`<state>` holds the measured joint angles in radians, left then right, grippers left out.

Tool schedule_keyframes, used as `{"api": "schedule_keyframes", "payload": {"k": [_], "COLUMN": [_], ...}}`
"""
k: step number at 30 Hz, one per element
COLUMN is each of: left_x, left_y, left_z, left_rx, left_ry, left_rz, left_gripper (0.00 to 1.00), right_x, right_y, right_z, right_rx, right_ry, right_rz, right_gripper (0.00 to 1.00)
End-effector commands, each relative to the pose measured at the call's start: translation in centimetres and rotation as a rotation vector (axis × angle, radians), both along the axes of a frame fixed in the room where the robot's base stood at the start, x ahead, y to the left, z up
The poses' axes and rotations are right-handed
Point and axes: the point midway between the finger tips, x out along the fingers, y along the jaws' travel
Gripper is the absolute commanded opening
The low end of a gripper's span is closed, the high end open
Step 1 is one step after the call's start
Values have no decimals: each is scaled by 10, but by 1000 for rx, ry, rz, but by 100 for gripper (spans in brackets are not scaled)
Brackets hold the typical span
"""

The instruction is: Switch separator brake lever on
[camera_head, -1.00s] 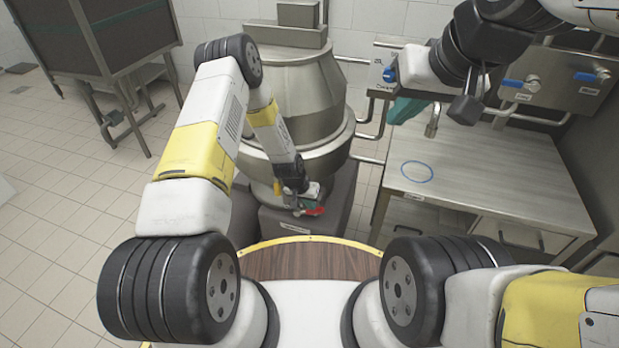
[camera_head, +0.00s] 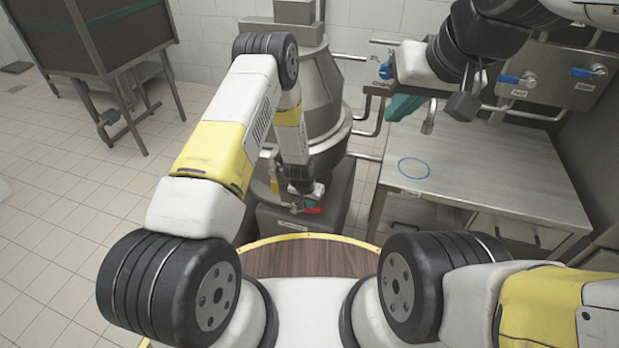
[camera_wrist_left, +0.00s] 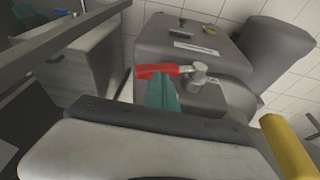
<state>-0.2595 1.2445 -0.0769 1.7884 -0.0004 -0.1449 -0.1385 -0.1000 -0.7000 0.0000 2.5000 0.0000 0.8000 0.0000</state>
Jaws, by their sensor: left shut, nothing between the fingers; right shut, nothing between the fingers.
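The separator is a steel, bell-shaped machine (camera_head: 322,95) on a grey base (camera_head: 335,200), partly hidden behind my left arm. A red-handled lever (camera_head: 313,210) sits low at its front; in the left wrist view the red handle (camera_wrist_left: 150,70) runs left from a round metal pivot (camera_wrist_left: 199,75). My left gripper (camera_head: 306,200) is shut and empty at this lever. Its teal fingers (camera_wrist_left: 163,92) reach the red handle's near side in the wrist view; I cannot tell whether they touch. My right gripper (camera_head: 402,106), also teal-fingered, is shut and empty above the steel table.
A steel table (camera_head: 480,175) with a blue ring mark (camera_head: 414,168) stands at right. Blue-handled valves (camera_head: 510,80) are on the wall panel behind it. A yellow handle (camera_wrist_left: 290,145) shows at right in the wrist view. A dark cabinet (camera_head: 105,40) stands back left; open tiled floor lies left.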

Motion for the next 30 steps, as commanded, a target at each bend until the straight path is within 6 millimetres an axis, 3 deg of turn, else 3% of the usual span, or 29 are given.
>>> {"api": "schedule_keyframes", "payload": {"k": [9, 30], "left_x": [-3, -10], "left_y": [-9, -27], "left_z": [-12, -65], "left_rx": [143, 134], "left_ry": [-47, -42], "left_rz": [-7, -1], "left_gripper": [0, 0], "right_x": [0, 0], "right_y": [0, 0], "right_z": [0, 0], "right_rx": [0, 0], "right_ry": [0, 0], "right_rz": [0, 0], "right_gripper": [0, 0]}}
